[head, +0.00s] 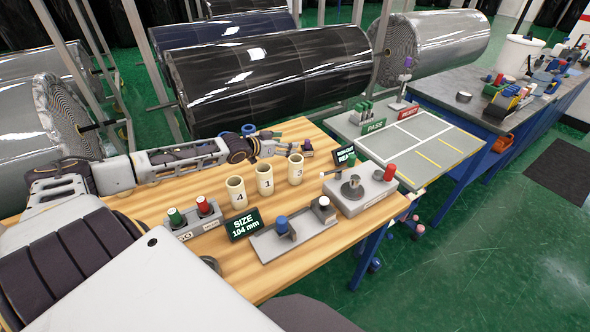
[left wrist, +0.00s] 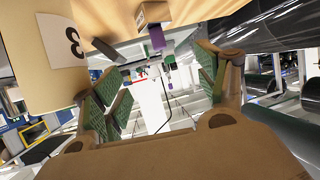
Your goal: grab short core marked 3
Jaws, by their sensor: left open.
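The short core marked 3 (head: 295,169) is a cream, open-topped tube standing upright on the wooden table (head: 190,258). It is the right-hand one of a row with the cores marked 1 (head: 265,180) and 4 (head: 237,193). My left gripper (head: 275,147) is open and empty, just behind and left of core 3. In the left wrist view, core 3 (left wrist: 50,50) is large at upper left, beside one finger and not between the fingers of the gripper (left wrist: 158,88). My right gripper is not in view.
A size display (head: 244,224), a button box (head: 194,218), a grey fixture (head: 293,232) and a gauge unit (head: 361,190) stand in front of the cores. A small purple-topped item (head: 308,147) is close beyond the gripper. Large wrapped rolls (head: 270,80) lie behind.

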